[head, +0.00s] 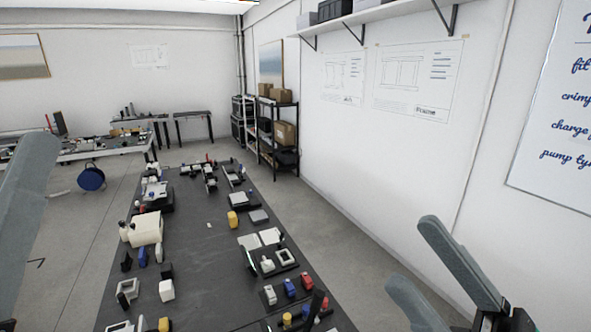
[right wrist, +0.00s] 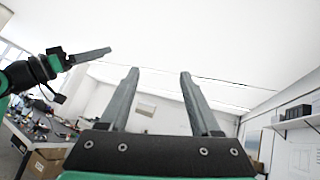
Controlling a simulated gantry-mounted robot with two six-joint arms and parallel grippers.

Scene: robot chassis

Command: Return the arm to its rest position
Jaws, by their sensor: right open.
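My right gripper (head: 412,256) is raised at the lower right of the head view, off the right side of the long dark table and in front of the white wall. Its two grey fingers are apart with nothing between them. It also shows in the right wrist view (right wrist: 159,77), fingers pointing up toward the ceiling. My left gripper shows as one pale grey finger (head: 28,185) at the left edge of the head view. In the right wrist view, a green and black arm with a grey finger (right wrist: 92,55) is at the upper left. Its finger gap is hidden.
The dark table (head: 205,265) holds several small parts, a white machine (head: 143,229) and coloured blocks. A shelf rack (head: 278,130) stands at the back. A wall shelf (head: 375,16) hangs high on the right. The floor right of the table is clear.

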